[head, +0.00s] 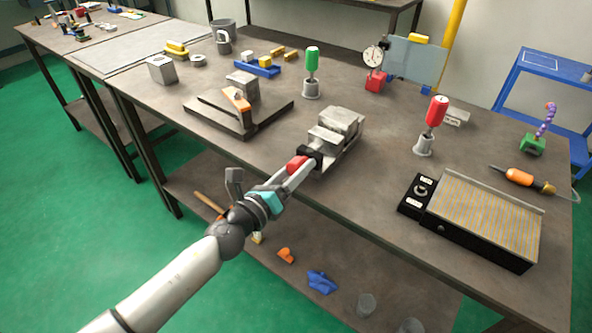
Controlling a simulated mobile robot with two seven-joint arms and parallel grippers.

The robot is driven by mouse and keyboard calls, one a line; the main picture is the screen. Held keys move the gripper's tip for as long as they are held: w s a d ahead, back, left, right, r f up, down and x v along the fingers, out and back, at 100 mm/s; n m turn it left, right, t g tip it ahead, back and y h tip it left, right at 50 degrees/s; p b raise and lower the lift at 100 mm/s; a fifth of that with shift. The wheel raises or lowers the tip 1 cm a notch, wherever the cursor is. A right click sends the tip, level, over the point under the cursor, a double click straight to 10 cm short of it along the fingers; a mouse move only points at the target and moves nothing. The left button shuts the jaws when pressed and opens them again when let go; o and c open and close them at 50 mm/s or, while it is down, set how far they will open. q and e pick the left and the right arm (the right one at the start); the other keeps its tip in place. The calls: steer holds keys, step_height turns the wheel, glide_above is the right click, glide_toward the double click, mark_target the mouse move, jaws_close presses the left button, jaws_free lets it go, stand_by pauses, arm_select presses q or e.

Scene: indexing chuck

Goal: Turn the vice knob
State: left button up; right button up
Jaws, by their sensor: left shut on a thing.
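The grey metal vice (337,126) stands at the front edge of the workbench, its long axis pointing toward me. At its near end are a black part and a red knob (296,162). My left gripper (300,167) reaches in from the lower left, in line with the vice, and is shut on the red knob. The fingers hide part of the knob, so its turn angle cannot be read. My right gripper is out of view.
A stepped dark fixture with an orange clamp (236,98) stands left of the vice. A green-handled tool (312,60), a red-handled tool (436,112) and a ribbed magnetic plate (487,215) stand behind and right. Bare benchtop (385,165) lies right of the vice.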

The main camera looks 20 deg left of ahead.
arm_select(q)
steer(key=m, duration=0.4)
steer(key=shift+m+b, duration=0.3)
steer(key=m, duration=0.3)
steer(key=shift+m, duration=0.4)
steer(key=m, duration=0.9)
steer(key=shift+p, duration=0.4)
steer(key=m+p, duration=0.1)
steer(key=m, duration=0.5)
steer(key=shift+m+h, duration=0.3)
steer(key=shift+m, duration=0.1)
steer(key=m+p, duration=0.1)
steer(key=m, duration=0.4)
steer(key=shift+f+m+p, duration=0.1)
steer(key=shift+m+p, duration=0.2)
steer(key=shift+p, duration=0.05)
